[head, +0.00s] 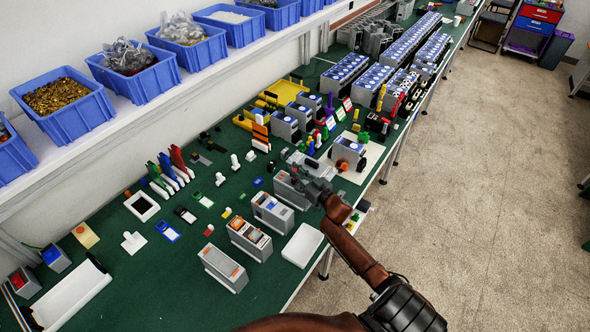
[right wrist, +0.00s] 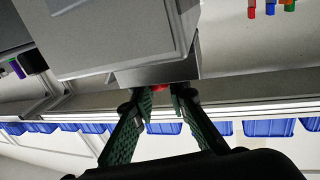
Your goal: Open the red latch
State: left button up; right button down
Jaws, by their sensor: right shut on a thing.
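The red latch (right wrist: 159,87) shows only as a small red patch between my fingertips in the right wrist view, at the edge of a grey device (right wrist: 125,38). My right gripper (right wrist: 164,93) is shut on it, with a finger on each side, and the fingers hide most of the latch. In the head view my right gripper (head: 316,190) is over the workbench, beside a grey box-shaped device (head: 291,190). The latch is not visible there. I cannot tell how far the latch is turned or moved. My left gripper is not in view.
Other grey devices (head: 272,214) stand close by on the green bench (head: 170,285), with a white tray (head: 302,245) nearby. Small coloured parts are spread behind. Blue bins (head: 140,84) line the shelf above.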

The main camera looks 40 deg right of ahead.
jog(key=shift+r, duration=0.1)
jog(key=c, duration=1.9)
grip_release()
jog(key=s, duration=1.2)
jog(key=shift+d, duration=0.1)
jog(key=shift+s, duration=0.1)
